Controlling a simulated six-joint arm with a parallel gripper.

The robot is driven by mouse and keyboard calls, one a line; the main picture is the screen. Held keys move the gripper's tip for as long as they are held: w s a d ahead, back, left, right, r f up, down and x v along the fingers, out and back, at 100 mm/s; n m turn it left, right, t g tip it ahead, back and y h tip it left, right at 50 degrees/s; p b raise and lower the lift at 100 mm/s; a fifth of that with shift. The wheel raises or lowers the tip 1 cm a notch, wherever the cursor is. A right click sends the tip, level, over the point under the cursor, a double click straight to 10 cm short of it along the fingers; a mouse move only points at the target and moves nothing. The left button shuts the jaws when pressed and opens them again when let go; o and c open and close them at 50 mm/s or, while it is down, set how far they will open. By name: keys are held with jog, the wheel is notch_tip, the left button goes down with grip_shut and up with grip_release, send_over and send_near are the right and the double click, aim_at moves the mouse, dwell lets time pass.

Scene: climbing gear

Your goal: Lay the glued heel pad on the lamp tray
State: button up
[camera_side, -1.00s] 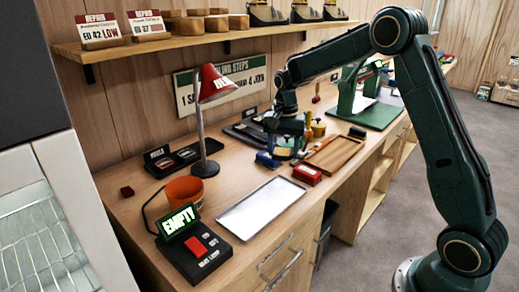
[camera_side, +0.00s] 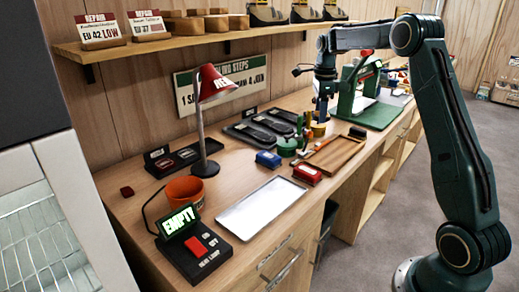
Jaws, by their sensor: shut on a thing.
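My gripper (camera_side: 320,112) points down above the back of the bench, just over a yellow pot (camera_side: 318,129). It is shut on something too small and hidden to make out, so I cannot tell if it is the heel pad. A bare silver tray (camera_side: 262,204) lies flat at the bench's front edge, left of my gripper. A red-shaded lamp (camera_side: 212,84) stands behind and left of it. I cannot tell for sure that this is the lamp tray. A control box (camera_side: 205,248) with a red switch and a lit EMPTY sign stands left of the tray.
An orange cup (camera_side: 186,191) stands by the lamp base. A green clamp-like stand (camera_side: 287,146), blue block (camera_side: 268,160), red box (camera_side: 306,174) and wooden tray (camera_side: 336,154) crowd the middle. Black trays (camera_side: 262,130) lie behind. A shelf (camera_side: 205,45) with boxes overhangs the back.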

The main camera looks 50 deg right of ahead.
jog(key=s+d+r+m, duration=0.4)
jog(key=d+m, duration=0.3)
jog(key=m, duration=0.1)
jog(key=shift+d, duration=0.25)
send_over(335, 156)
notch_tip(335, 156, down, 16)
jog(key=shift+a+r, duration=0.15)
jog(key=shift+r, duration=0.05)
dwell(0.3)
jog(key=shift+f, duration=1.9)
jog(key=shift+f, duration=0.2)
jog(key=o, duration=1)
jog(key=shift+r, duration=0.1)
